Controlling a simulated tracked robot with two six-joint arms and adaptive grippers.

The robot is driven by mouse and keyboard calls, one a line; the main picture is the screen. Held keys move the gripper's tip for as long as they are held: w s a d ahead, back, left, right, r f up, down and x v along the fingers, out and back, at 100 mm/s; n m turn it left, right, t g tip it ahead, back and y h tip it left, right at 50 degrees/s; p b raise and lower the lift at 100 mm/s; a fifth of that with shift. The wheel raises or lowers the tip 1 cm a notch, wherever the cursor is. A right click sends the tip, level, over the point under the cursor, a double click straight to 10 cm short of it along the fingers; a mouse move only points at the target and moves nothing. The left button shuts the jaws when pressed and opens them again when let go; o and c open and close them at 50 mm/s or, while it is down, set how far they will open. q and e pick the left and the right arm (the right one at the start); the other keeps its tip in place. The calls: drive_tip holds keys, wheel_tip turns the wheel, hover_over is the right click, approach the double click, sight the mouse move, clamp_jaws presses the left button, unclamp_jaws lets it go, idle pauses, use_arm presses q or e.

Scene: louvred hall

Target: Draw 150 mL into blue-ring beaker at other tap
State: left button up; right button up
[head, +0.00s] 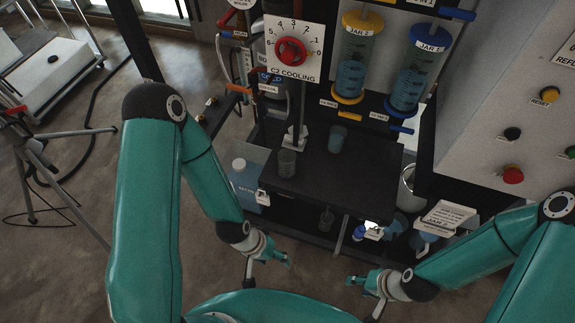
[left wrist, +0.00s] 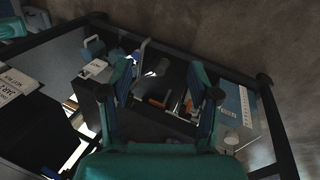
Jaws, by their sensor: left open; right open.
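Jar 2 (head: 353,62), with yellow rims, and jar 1 (head: 412,70), with blue rims, stand on the rig and hold blue liquid. Blue tap handles (head: 401,129) show below jar 1. A clear beaker (head: 287,163) stands at the left of the dark shelf (head: 325,180). A bluish beaker (head: 337,140) stands further back, below the jars. I cannot make out a blue ring on either. My left gripper (head: 268,271) is open and empty in front of the rig; its spread fingers show in the left wrist view (left wrist: 165,90). My right gripper (head: 362,297) is open and empty to its right.
A red dial (head: 291,51) is marked C2 COOLING. A printed card (head: 447,216) and a panel with a red button (head: 513,175) are at the right. Small glassware sits under the shelf. The front middle of the shelf is clear.

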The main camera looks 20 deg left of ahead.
use_arm(q)
drive_tip(key=o, duration=0.4)
drive_tip(key=d+f+m+b, duration=0.1)
drive_tip(key=f+m+b, duration=0.1)
drive_tip(key=m+b, duration=0.1)
drive_tip(key=d+f+m+g+b, duration=0.1)
drive_tip(key=f+m+b, duration=0.1)
drive_tip(key=m+b, duration=0.1)
drive_tip(key=d+f+m+g+b, duration=0.1)
drive_tip(key=f+m+b, duration=0.1)
drive_tip(key=m+b, duration=0.1)
drive_tip(key=shift+f+b, duration=0.25)
drive_tip(key=shift+b, duration=0.1)
drive_tip(key=shift+o, duration=0.2)
drive_tip(key=m+t+y+b, duration=1)
drive_tip(key=m+t+b, duration=0.3)
drive_tip(key=m+b, duration=1.1)
approach(285, 158)
drive_tip(key=shift+w+f+n+b, duration=0.35)
drive_tip(key=shift+w+n+b, duration=0.2)
drive_tip(key=shift+b, duration=0.5)
drive_tip(key=x, duration=0.5)
drive_tip(key=shift+s+f+b, duration=0.15)
drive_tip(key=shift+b, duration=0.15)
drive_tip(key=shift+w+a+f, duration=0.15)
drive_tip(key=shift+w+a, duration=0.15)
drive_tip(key=shift+w, duration=0.15)
